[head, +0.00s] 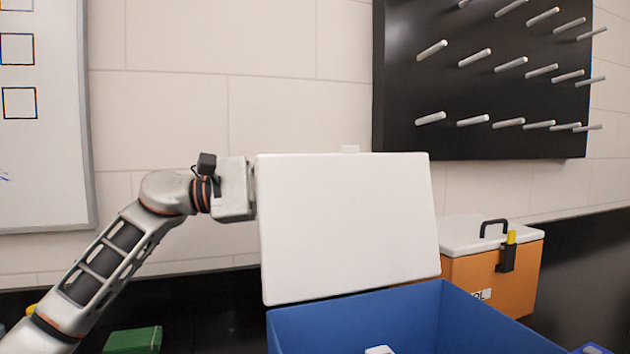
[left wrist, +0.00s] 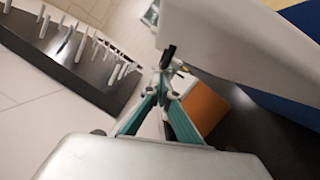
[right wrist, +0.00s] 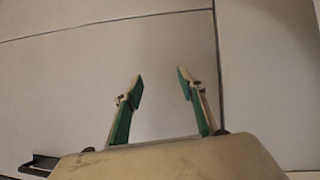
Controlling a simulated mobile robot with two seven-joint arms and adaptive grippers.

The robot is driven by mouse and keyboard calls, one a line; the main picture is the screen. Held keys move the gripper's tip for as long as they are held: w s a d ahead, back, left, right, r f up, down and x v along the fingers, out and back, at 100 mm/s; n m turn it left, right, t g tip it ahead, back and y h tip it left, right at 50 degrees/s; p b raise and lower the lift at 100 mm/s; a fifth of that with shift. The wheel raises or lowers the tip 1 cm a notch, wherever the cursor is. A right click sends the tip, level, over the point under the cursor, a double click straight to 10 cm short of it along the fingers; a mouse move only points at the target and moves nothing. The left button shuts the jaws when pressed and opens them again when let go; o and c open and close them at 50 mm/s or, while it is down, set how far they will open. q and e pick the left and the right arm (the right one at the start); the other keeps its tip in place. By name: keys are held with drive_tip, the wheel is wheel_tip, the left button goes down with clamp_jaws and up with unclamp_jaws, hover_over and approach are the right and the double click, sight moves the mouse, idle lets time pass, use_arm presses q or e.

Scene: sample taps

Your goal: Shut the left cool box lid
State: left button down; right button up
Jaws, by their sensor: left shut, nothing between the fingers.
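The left cool box (head: 400,320) is blue and stands open at the front. Its white lid (head: 348,230) is raised nearly upright at the back edge. In the head view my left gripper is at the lid's left edge, with its fingers hidden behind the lid. In the left wrist view the left gripper (left wrist: 165,70) is shut and empty, its fingertips close to the lid (left wrist: 230,45); I cannot tell whether they touch it. My right gripper (right wrist: 158,82) shows only in the right wrist view, open and empty, over a pale tiled surface.
An orange cool box (head: 520,278) with a shut white lid and black handle stands behind on the right. A black peg board (head: 480,90) hangs on the wall. A green object (head: 133,340) lies at lower left. A small white item (head: 379,350) is inside the blue box.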

use_arm(q)
drive_tip(key=s+d+r+m, duration=0.1)
drive_tip(key=s+m, duration=0.1)
drive_tip(key=s+d+r+m, duration=0.1)
drive_tip(key=s+m, duration=0.1)
drive_tip(key=s, duration=0.1)
drive_tip(key=s+d+r+m+y, duration=0.1)
drive_tip(key=s+r+m, duration=0.1)
drive_tip(key=s, duration=0.1)
drive_tip(key=shift+s+d+g, duration=0.1)
drive_tip(key=shift+s+g, duration=0.1)
drive_tip(key=shift+g, duration=0.2)
drive_tip(key=s+d+f+m+t+y+p, duration=0.1)
drive_tip(key=s+d+f+m, duration=0.15)
drive_tip(key=s, duration=0.45)
drive_tip(key=s+d+f+m+y+p, duration=0.1)
drive_tip(key=s+d+m, duration=0.25)
drive_tip(key=s, duration=0.25)
drive_tip(key=s+d+f+m+t+y, duration=0.1)
drive_tip(key=s+f+m, duration=0.3)
drive_tip(key=f, duration=0.4)
drive_tip(key=shift+s+d+f+b, duration=0.15)
drive_tip(key=shift+s+b, duration=0.2)
drive_tip(key=shift+s, duration=0.35)
use_arm(e)
drive_tip(key=shift+s+d+r, duration=0.3)
drive_tip(key=shift+s+d, duration=0.2)
drive_tip(key=shift+s, duration=0.15)
use_arm(q)
drive_tip(key=shift+f, duration=0.1)
